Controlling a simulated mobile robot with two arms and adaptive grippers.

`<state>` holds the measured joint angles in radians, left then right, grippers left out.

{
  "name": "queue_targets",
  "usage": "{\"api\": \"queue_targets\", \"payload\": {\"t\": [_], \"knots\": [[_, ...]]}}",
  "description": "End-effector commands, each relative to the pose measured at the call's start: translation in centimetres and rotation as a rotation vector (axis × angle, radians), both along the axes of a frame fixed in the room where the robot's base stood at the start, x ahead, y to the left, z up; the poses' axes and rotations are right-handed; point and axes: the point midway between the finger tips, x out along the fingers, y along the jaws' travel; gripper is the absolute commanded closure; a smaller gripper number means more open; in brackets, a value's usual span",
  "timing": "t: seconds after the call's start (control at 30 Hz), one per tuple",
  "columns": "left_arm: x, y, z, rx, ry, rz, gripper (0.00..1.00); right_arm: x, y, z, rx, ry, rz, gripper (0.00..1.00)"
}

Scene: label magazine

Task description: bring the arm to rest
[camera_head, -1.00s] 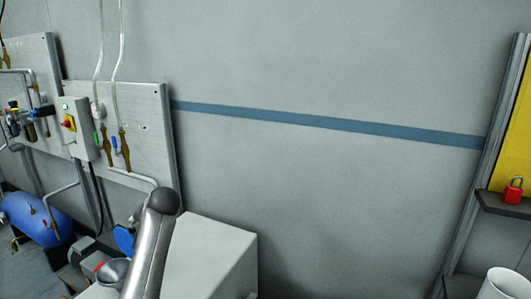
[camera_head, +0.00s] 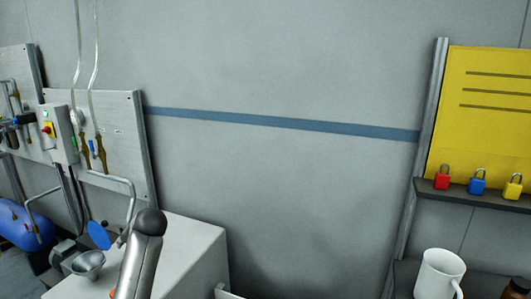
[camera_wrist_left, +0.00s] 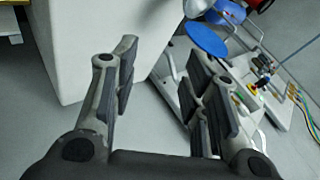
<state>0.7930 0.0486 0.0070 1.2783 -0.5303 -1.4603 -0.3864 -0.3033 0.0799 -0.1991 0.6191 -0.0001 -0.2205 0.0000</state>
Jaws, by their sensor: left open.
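My left gripper (camera_wrist_left: 155,95) is open in the left wrist view, its two fingers well apart with nothing between them. Behind the fingers are grey floor and the side of a white block-shaped cabinet (camera_wrist_left: 85,35). In the head view a silver arm link of mine with a dark round cap rises at the bottom, left of centre. The left gripper itself is not visible there. My right gripper is in neither view.
A panel (camera_head: 98,135) carries valves and a switch box (camera_head: 58,135). At right, a shelf (camera_head: 470,195) holds red, blue and yellow padlocks, above a white mug (camera_head: 438,275).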

Motion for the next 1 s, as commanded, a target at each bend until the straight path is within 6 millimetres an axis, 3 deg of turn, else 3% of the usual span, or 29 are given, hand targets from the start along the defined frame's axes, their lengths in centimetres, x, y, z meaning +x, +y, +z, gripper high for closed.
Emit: {"api": "queue_targets", "payload": {"t": [0.27,0.47,0.7,1.0], "knots": [[-3.2,-1.1,-4.6,-0.050,0.012,-0.002,0.58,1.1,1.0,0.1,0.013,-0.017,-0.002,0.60],[-7.6,-2.5,-9.4,-0.112,0.026,-0.007,0.58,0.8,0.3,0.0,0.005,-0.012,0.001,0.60],[-16.1,-5.7,-15.5,-0.229,0.058,-0.021,0.58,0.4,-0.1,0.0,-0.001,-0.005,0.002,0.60],[-28.4,-10.2,-19.5,-0.399,0.120,-0.036,0.58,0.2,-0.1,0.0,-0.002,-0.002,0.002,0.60]]}}
